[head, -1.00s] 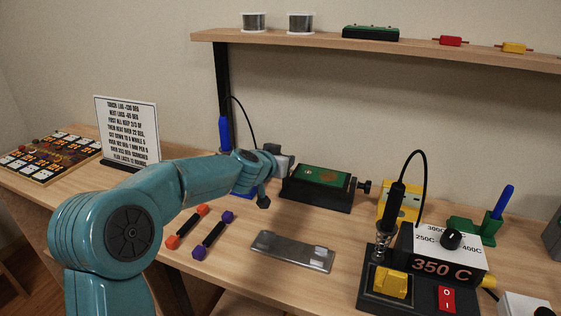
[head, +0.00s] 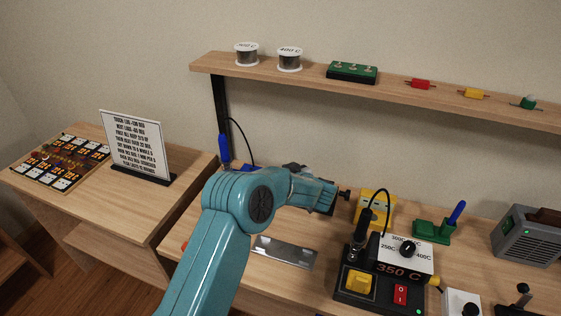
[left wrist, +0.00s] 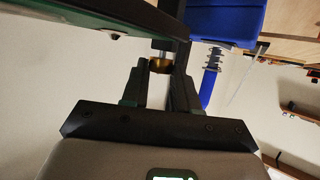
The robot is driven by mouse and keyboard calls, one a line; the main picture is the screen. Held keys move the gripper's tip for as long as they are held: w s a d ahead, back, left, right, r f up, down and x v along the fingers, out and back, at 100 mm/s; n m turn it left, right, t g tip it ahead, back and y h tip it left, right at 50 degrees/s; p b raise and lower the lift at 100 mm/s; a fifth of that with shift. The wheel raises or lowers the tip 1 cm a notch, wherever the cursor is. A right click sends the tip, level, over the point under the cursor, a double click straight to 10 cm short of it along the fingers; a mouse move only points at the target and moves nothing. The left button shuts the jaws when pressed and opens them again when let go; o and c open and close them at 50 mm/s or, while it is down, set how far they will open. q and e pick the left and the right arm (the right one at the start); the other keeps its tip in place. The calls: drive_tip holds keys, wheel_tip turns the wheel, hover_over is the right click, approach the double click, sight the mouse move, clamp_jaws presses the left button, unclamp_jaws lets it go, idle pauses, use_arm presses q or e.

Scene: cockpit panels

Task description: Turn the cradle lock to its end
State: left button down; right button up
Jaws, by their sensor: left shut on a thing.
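The dark board cradle (head: 325,205) stands at the back of the bench, mostly hidden behind my left forearm in the head view; its right end with a black knob (head: 345,194) shows. In the left wrist view the cradle's dark frame (left wrist: 100,12) crosses the upper left. My left gripper (left wrist: 163,74) is at the cradle, its fingers closed around a small brass-coloured piece on a pale shaft, the cradle lock (left wrist: 161,65). The fingers hide part of the lock, so its turn angle cannot be told. The head view hides this grip. My right gripper is in neither view.
A blue iron stand (left wrist: 225,20) is close beside my left gripper in the wrist view. A metal plate (head: 285,252) lies in front. A shelf (head: 380,92) runs above.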

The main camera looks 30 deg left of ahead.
use_arm(q)
drive_tip(key=shift+w+r+n+g+y+p, duration=0.15)
drive_tip(key=shift+n+g+y+p, duration=0.1)
drive_tip(key=shift+n+g, duration=0.35)
drive_tip(key=shift+w+f+n+g+y+p, duration=0.15)
drive_tip(key=shift+n+g+y, duration=0.1)
drive_tip(key=shift+n+g, duration=0.3)
drive_tip(key=shift+r+g, duration=0.1)
drive_tip(key=shift+g, duration=0.15)
drive_tip(key=c, duration=0.9)
unclamp_jaws()
drive_tip(key=shift+o, duration=0.2)
drive_tip(key=b+v, duration=0.1)
drive_tip(key=v, duration=0.6)
drive_tip(key=shift+d, duration=0.2)
